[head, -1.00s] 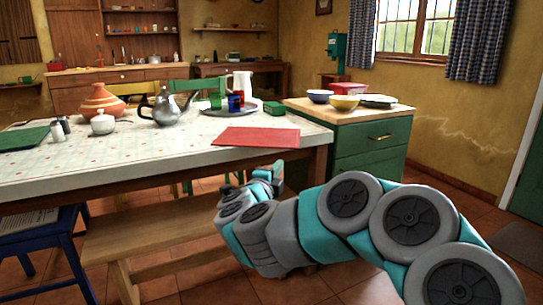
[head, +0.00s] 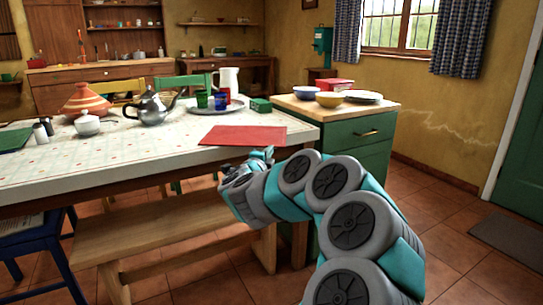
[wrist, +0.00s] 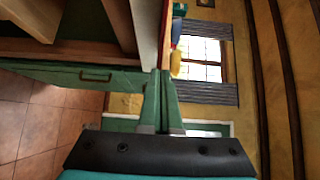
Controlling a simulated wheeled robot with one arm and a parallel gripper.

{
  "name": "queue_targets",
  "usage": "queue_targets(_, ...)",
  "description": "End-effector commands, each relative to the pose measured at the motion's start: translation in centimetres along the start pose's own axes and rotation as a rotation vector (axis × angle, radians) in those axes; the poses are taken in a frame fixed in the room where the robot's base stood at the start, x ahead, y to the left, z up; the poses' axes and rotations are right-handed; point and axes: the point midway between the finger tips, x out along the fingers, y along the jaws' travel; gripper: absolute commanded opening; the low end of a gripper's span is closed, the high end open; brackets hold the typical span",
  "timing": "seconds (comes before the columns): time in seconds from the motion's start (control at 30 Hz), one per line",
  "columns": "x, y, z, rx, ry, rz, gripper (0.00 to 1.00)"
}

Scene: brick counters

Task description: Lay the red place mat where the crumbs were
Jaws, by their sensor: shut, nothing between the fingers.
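The red place mat (head: 243,135) lies flat on the tabletop at the right end of the table (head: 140,150), close to its front edge. My gripper (head: 263,153) is just in front of that edge, below the mat in the head view, and apart from the mat as far as I can tell. In the wrist view its fingers (wrist: 161,74) are together with nothing between them. I can make out no crumbs on the tabletop.
A teapot (head: 153,107) is to the left. A green cabinet (head: 350,150) with bowls stands right of the table. A wooden bench (head: 150,227) is in front.

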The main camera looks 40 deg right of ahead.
Motion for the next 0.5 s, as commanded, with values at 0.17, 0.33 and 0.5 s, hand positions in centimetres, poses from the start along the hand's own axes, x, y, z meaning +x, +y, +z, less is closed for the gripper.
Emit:
queue_targets(0.17,0.57,0.0,0.65,0.0,0.0,0.0,0.0)
queue_targets(0.33,0.65,-0.04,0.7,0.001,0.0,-0.001,0.0)
queue_targets(0.5,0.65,-0.05,0.68,0.001,0.001,-0.001,0.0)
